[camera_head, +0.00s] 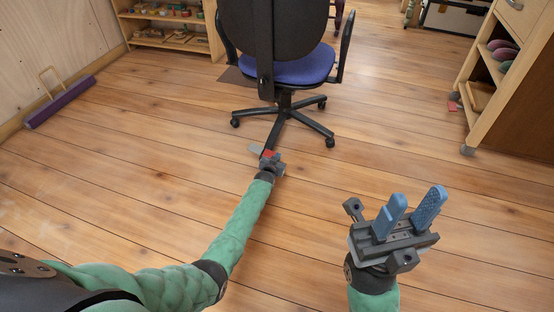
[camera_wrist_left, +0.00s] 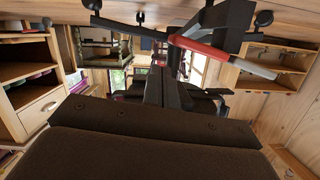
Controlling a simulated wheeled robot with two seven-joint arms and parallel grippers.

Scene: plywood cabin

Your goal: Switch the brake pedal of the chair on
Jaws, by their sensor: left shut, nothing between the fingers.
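The chair (camera_head: 273,40) has a black back, a blue seat and a black star base on casters, and it stands upright in the upper middle of the head view. A red bar with grey ends, seemingly the brake pedal (camera_wrist_left: 205,47), sits at the near leg of its base; in the head view its red part (camera_head: 267,153) shows beside my left gripper (camera_head: 272,161). My left gripper is shut and empty, close to the pedal; I cannot tell whether they touch. Its dark fingers also show in the left wrist view (camera_wrist_left: 162,88). My right gripper (camera_head: 411,211) is open and empty, with blue fingers apart.
A wooden shelf (camera_head: 170,36) stands at the back left. A purple bar with a wooden handle (camera_head: 62,100) lies by the left wall. A wooden cabinet on casters (camera_head: 505,70) stands at the right.

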